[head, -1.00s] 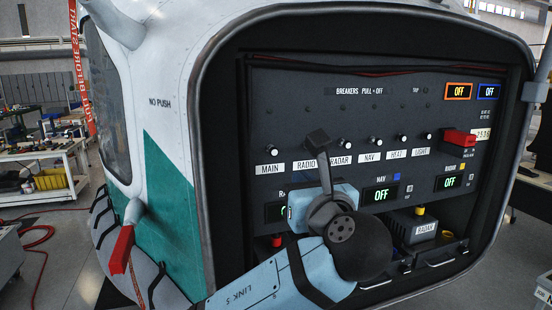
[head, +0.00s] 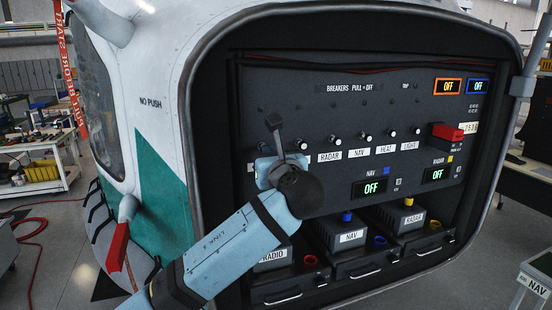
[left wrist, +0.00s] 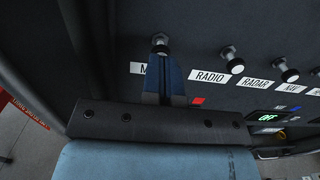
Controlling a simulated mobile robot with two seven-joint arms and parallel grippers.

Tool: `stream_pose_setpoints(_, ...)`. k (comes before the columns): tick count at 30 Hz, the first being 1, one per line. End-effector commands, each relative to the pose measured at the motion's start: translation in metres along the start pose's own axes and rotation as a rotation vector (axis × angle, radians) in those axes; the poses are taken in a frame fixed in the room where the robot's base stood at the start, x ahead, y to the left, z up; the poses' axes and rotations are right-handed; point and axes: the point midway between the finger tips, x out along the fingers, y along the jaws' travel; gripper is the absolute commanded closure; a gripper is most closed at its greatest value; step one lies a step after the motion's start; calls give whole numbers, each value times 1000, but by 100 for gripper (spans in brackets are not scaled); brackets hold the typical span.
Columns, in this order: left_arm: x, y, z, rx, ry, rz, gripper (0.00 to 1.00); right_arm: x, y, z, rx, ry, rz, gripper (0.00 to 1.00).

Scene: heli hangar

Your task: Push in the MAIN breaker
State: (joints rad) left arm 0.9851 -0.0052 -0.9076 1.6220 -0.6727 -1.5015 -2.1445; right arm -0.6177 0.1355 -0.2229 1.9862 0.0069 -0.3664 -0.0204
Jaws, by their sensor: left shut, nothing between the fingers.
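The MAIN breaker knob (left wrist: 160,41) shows in the left wrist view, directly beyond my fingertips. Its label (left wrist: 137,68) is mostly covered by the fingers, with only the first letter showing. My left gripper (left wrist: 164,62) is shut and empty, its fingers pointing at the panel just below the knob in that picture. I cannot tell whether they touch it. In the head view my left gripper (head: 265,172) is in front of the left end of the breaker row. Its wrist hides the fingertips and the MAIN label. My right gripper is not in view.
The RADIO knob (head: 302,145) is right beside my wrist, with the RADAR knob (head: 334,140) and others further right. A red switch cover (head: 446,132) is at the panel's right. Labelled boxes, including NAV (head: 350,237), sit on the shelf below. The bay frame surrounds the panel.

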Motion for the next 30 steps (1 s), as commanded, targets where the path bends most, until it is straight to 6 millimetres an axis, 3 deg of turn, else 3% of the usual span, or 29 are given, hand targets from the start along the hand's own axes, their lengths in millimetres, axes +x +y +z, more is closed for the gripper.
stream_pose_setpoints(14, 7, 0, 0, 0, 0, 1, 100, -2, -1, -2, 2, -1, 0, 57)
stream_pose_setpoints(21, 26, 0, 1, 0, 0, 0, 100, -11, 0, -15, 1, 2, 4, 57)
stream_pose_setpoints(30, 27, 1, 0, -1, -2, 0, 100, -10, 0, -11, 3, -2, 5, 57)
